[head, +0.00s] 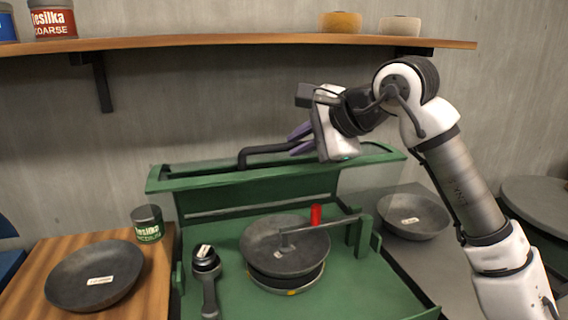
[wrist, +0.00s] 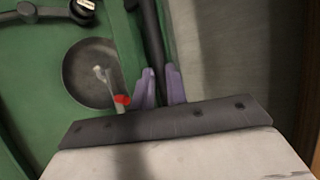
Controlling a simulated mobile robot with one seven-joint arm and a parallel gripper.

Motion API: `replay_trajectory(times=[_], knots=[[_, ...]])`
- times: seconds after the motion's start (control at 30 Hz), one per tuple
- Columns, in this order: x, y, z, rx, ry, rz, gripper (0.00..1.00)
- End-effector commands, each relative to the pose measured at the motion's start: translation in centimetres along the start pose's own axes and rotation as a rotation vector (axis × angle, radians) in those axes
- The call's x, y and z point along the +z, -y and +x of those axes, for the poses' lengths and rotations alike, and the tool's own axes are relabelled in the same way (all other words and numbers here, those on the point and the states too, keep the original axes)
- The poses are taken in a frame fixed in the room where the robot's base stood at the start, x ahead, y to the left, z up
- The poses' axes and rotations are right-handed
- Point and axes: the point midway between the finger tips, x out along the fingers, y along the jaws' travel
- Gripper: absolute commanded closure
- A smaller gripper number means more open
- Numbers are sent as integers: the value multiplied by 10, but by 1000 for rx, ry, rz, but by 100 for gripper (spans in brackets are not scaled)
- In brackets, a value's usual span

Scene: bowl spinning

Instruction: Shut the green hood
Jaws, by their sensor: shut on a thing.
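The green hood (head: 190,183) is a flat framed lid at the back of the green machine, raised and standing open above its bed. A black bar handle (head: 262,150) runs along the hood. My gripper (head: 302,139) has purple fingers and is shut on the right part of this handle. In the wrist view the purple fingers (wrist: 160,88) stand on either side of the black handle (wrist: 152,45). The green machine bed (head: 245,305) lies open below, with a grey bowl (head: 285,243) on its round spindle under a lever arm.
A red knob (head: 315,214) and a black-headed tool (head: 206,262) are on the machine bed. A dark bowl (head: 93,276) and a green can (head: 147,222) stand on the wooden table at left. Another bowl (head: 413,216) is at right. A wooden shelf (head: 240,40) runs above.

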Motion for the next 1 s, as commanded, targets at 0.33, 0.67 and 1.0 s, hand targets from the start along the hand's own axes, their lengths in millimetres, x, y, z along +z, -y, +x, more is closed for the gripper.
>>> replay_trajectory(times=[0.33,0.67,1.0], knots=[[12,-70,-36,-234,-3,-99,100],[23,-136,-61,-452,-3,-187,100],[28,-209,-72,-679,-3,-280,100]])
